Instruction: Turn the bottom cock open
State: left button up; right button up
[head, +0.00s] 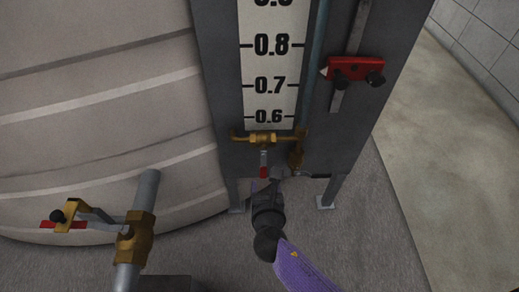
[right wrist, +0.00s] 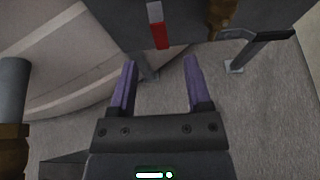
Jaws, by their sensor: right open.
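The bottom cock (head: 262,138) is a brass fitting under the level scale in the head view. Its lever with a red tip (head: 264,171) hangs straight down; the red tip also shows at the top of the right wrist view (right wrist: 160,36). My right gripper (head: 266,187) is just below the lever in the head view. In the right wrist view its two purple fingers (right wrist: 159,64) are open with nothing between them, and the red tip lies beyond them, roughly in line with the gap. My left gripper is not in view.
A grey pipe with a brass valve (head: 134,238) stands at the lower left. Brass fittings (head: 297,154) sit right of the cock. A red pointer block (head: 355,68) is on the grey panel. A large pale ribbed tank (head: 100,120) fills the left. Floor at right (head: 400,150) is clear.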

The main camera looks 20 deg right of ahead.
aim_at(264, 168)
jog(key=b+x, duration=0.3)
jog(key=x, duration=0.1)
jog(key=b+x, duration=0.3)
jog(key=x, duration=0.2)
jog(key=shift+w+r, duration=0.1)
jog(key=shift+r, duration=0.1)
jog(key=shift+w+d, duration=0.1)
jog(key=shift+w, duration=0.35)
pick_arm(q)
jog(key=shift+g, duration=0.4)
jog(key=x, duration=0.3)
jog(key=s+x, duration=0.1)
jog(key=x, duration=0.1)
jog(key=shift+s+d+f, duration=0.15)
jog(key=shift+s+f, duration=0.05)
pick_arm(e)
jog(key=shift+r, duration=0.15)
jog(key=c, duration=0.8)
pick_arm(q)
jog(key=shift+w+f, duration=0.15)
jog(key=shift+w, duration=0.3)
pick_arm(e)
grip_shut()
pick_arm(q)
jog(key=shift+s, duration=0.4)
